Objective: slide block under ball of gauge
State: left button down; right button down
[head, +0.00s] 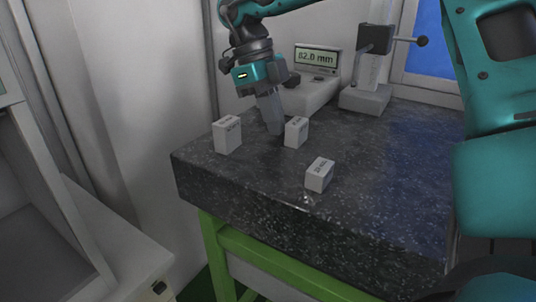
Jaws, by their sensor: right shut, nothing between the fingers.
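Three pale grey blocks with printed marks stand on the dark granite slab (270,195): a left block (228,138), a middle block (295,133) and a front block (318,177). My right gripper (273,128) points down between the left and middle blocks, close to the middle one. Its fingers are together and hold nothing; whether they touch the middle block I cannot tell. The gauge (368,75) stands at the back of the slab, with a dark head and a rod ending in a dark ball (422,41). My left gripper is out of view.
A display unit (316,60) reading 82.0 mm stands left of the gauge. The slab rests on a green frame (285,265). A white wall lies behind, and a pale cabinet (80,225) is at the left.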

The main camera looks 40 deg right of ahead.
aim_at(298, 121)
jog(key=shift+s, duration=0.1)
jog(key=shift+s+d+b, duration=0.2)
jog(key=shift+s, duration=0.35)
jog(key=shift+s+d+b, duration=0.15)
jog(key=shift+s, duration=0.4)
jog(key=shift+s+d+b, duration=0.1)
jog(key=shift+s+d, duration=0.1)
jog(key=shift+s, duration=0.45)
jog(key=shift+s+d+b, duration=0.15)
jog(key=shift+s+d, duration=0.05)
jog(key=shift+s, duration=0.5)
jog(key=shift+s+d+b, duration=0.1)
jog(key=shift+s+d, duration=0.1)
jog(key=shift+s, duration=0.45)
jog(key=p+v, duration=0.4)
jog(key=shift+w+a+r, duration=0.1)
jog(key=shift+w+r, duration=0.1)
jog(key=shift+w, duration=0.15)
jog(key=shift+f, duration=0.1)
